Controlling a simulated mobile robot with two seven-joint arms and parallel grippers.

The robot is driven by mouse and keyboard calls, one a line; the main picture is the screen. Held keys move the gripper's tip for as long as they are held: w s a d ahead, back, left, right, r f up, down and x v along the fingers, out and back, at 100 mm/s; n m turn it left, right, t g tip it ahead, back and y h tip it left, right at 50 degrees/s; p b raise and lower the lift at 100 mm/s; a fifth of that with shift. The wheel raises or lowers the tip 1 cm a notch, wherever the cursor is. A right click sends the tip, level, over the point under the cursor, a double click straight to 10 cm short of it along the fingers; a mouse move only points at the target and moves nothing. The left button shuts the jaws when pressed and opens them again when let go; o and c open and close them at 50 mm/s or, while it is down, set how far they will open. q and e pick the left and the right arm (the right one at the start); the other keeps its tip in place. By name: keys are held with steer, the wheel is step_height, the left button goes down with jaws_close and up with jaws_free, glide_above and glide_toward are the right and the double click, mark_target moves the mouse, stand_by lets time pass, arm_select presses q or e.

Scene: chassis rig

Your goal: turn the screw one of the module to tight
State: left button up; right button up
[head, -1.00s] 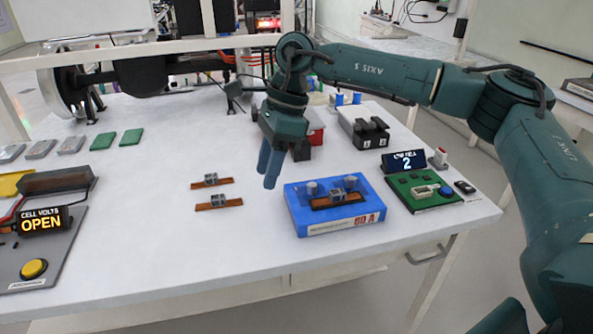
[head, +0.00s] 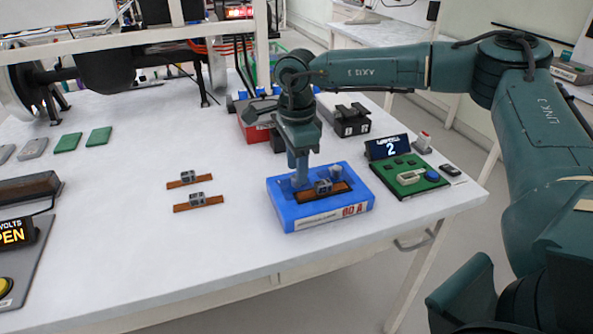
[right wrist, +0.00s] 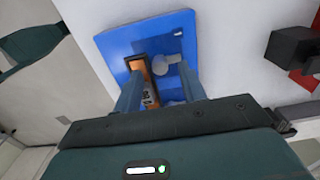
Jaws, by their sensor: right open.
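The blue module (head: 352,207) lies flat near the table's front edge, labelled "80 A". An orange-brown strip with a small grey block (head: 322,187) lies on its top. A grey screw (head: 335,172) stands at its right. The other screw, at its left, is mostly hidden by my right gripper (head: 299,178) in the head view. That gripper points down at the module's left part, open and empty. In the right wrist view a pale screw head (right wrist: 168,60) shows between the finger lines, just past the tips; I cannot tell whether the fingers touch it. My left gripper is out of view.
Two brown strips with grey blocks (head: 197,199) lie to the left. A red box (head: 252,125) and a black-topped grey block (head: 346,120) stand behind.

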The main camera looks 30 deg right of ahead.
steer(key=shift+f, duration=0.95)
jaws_close()
